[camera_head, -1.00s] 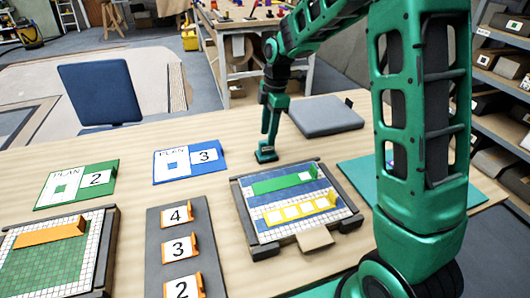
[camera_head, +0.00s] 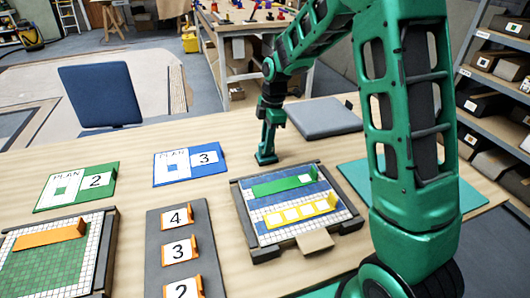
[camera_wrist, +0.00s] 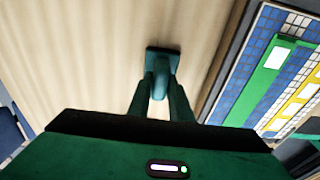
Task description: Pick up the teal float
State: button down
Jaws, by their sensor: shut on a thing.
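The teal float (camera_head: 266,160) is a small flat plate with a handle, at the back middle of the wooden table. In the wrist view the float (camera_wrist: 163,58) shows its plate ahead of my fingers, with the handle between them. My gripper (camera_head: 267,148) is above it and points down. In the wrist view my gripper (camera_wrist: 161,92) is shut on the float's handle. The plate is at or very near the table top; I cannot tell whether it touches.
A mosaic panel (camera_head: 243,222) with green and yellow strips lies just in front. A blue plan card (camera_head: 165,178) is to the left. A grey slab (camera_head: 325,118) lies behind right, and a teal mat (camera_head: 355,178) to the right. Bare wood surrounds the float.

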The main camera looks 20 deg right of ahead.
jog(key=shift+r, duration=0.15)
notch_tip(320, 180, up, 4)
jog(key=shift+r, duration=0.1)
jog(key=s+a+r, duration=0.6)
jog(key=a, duration=0.4)
jog(key=shift+r, duration=0.25)
jog(key=c, duration=2.5)
grip_release()
jog(key=shift+c, duration=0.2)
